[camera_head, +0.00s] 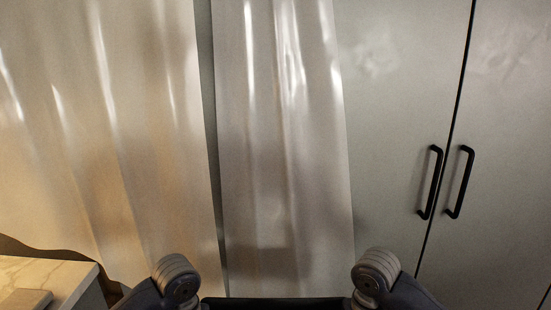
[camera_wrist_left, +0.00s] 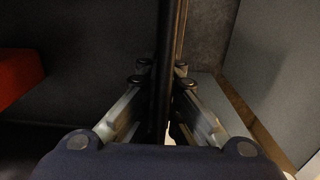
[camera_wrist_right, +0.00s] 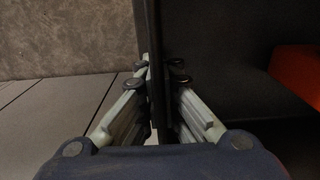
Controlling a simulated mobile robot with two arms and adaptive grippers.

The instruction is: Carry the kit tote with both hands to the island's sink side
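The kit tote shows as a dark wall in the left wrist view (camera_wrist_left: 165,35) and in the right wrist view (camera_wrist_right: 152,35). My left gripper (camera_wrist_left: 161,70) has its fingers on both sides of one wall and is shut on it. My right gripper (camera_wrist_right: 161,68) is shut the same way on another wall of the tote. A red-orange item lies on the tote's inner side in the left wrist view (camera_wrist_left: 18,75) and the right wrist view (camera_wrist_right: 299,72). In the head view, only a dark strip shows between my arms at the bottom edge; the grippers are out of sight there.
Translucent strip curtains (camera_head: 110,130) hang at the left and centre. Tall grey cabinet doors (camera_head: 400,110) with black handles (camera_head: 459,182) stand at the right. A pale counter corner (camera_head: 50,280) is at the lower left. The island's sink side cannot be made out.

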